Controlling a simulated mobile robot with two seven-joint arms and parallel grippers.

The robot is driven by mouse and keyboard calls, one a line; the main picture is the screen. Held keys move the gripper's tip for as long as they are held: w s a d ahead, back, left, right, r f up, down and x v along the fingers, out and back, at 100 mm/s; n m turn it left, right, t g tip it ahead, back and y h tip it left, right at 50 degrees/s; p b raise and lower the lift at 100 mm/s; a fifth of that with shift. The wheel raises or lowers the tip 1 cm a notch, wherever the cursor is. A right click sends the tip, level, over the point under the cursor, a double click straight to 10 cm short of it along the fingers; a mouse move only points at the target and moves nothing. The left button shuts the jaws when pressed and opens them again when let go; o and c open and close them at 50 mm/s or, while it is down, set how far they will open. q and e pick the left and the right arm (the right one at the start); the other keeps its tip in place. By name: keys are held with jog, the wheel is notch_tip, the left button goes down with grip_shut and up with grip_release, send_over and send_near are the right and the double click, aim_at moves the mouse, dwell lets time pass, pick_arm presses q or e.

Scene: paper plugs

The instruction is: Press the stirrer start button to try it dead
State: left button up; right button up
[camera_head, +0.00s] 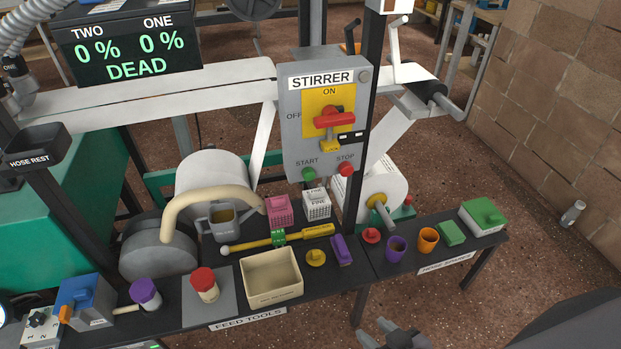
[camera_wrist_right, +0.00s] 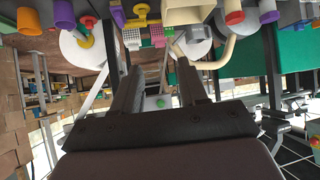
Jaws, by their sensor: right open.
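The grey stirrer box (camera_head: 322,95) stands on a dark post beyond the bench in the head view. Its green start button (camera_head: 309,174) is at the lower left of its face, and the red stop button (camera_head: 346,169) is to the right. Above them a red switch handle (camera_head: 333,118) lies roughly level on a yellow plate, with a yellow tag or lock (camera_head: 330,146) under it. My right gripper (camera_head: 388,332) is open and empty at the bottom edge, well short of the box. In the right wrist view its fingers (camera_wrist_right: 158,88) stand apart. My left gripper is out of view.
The display (camera_head: 125,45) reads TWO 0 %, ONE 0 % and DEAD. A dark bench holds a cream bin (camera_head: 271,278), a yellow-handled tool (camera_head: 278,238), a pink basket (camera_head: 279,209), a white basket (camera_head: 317,204) and an orange cup (camera_head: 428,239). Paper rolls stand behind it.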

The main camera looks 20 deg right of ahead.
grip_shut()
dwell(1.6)
